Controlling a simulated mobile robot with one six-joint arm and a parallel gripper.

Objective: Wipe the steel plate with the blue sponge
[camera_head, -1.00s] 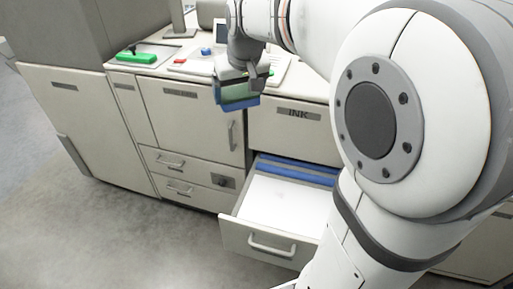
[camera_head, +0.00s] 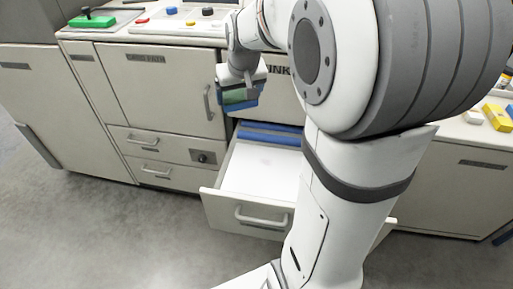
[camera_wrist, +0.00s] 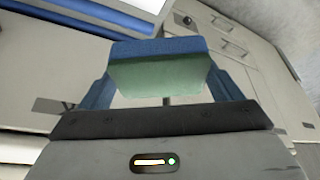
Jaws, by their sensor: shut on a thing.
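My gripper (camera_head: 241,91) is shut on the blue sponge (camera_head: 239,104), which has a green layer. They hang in front of the cabinet fronts, above and behind the open drawer. In the wrist view the sponge (camera_wrist: 160,49) sits between the two blue fingers of my gripper (camera_wrist: 160,82), with its blue edge at the far side and its green face towards the camera. I cannot pick out the steel plate with certainty in these frames.
An open drawer (camera_head: 247,215) with a white bottom and blue strips (camera_head: 270,134) juts out below my gripper. A green block (camera_head: 91,21) and small red and blue parts are on the counter (camera_head: 150,33). Yellow blocks (camera_head: 497,116) lie at the right. The grey floor (camera_head: 90,240) is clear.

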